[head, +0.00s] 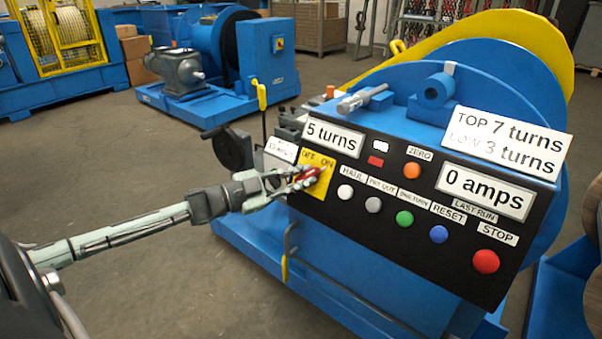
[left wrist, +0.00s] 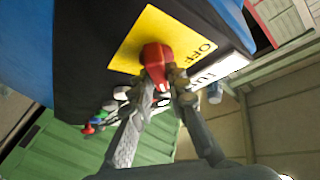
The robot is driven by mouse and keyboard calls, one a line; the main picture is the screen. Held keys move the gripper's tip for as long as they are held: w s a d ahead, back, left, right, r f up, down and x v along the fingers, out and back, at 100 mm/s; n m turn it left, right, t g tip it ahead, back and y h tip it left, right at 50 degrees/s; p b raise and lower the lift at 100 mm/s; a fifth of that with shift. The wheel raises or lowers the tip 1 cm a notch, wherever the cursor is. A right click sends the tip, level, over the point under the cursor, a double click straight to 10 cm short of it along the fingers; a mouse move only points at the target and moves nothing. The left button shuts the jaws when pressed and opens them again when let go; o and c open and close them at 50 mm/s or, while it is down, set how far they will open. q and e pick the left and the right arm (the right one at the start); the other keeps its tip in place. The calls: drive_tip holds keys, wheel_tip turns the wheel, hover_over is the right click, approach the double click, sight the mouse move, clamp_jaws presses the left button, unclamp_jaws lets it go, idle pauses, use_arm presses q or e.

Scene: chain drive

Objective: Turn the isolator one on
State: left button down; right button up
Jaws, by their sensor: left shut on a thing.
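The isolator is a red handle (head: 311,174) on a yellow plate (head: 321,187) marked OFF and ON, at the left end of the black control panel (head: 395,238). My left gripper (head: 304,178) reaches it from the left and is shut on the handle. In the left wrist view the red handle (left wrist: 157,62) stands between the two fingertips (left wrist: 160,85), in front of the yellow plate (left wrist: 150,40). The word OFF shows beside it there; ON is not visible in that view. The fingers partly hide the handle in the head view. My right gripper is not in view.
The panel carries several buttons, among them a green one (head: 404,218) and a red STOP button (head: 486,261). Its displays read 5 turns (head: 333,138) and 0 amps (head: 484,193). A dark handwheel (head: 229,148) stands close behind my left gripper. Open floor lies to the left.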

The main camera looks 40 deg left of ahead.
use_arm(q)
drive_tip(key=shift+m, duration=0.3)
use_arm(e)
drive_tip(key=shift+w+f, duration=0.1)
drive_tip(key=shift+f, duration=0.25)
use_arm(q)
drive_tip(key=c, duration=1.5)
unclamp_jaws()
drive_tip(key=v, duration=1.2)
drive_tip(key=shift+r, duration=0.15)
drive_tip(key=shift+w, duration=0.1)
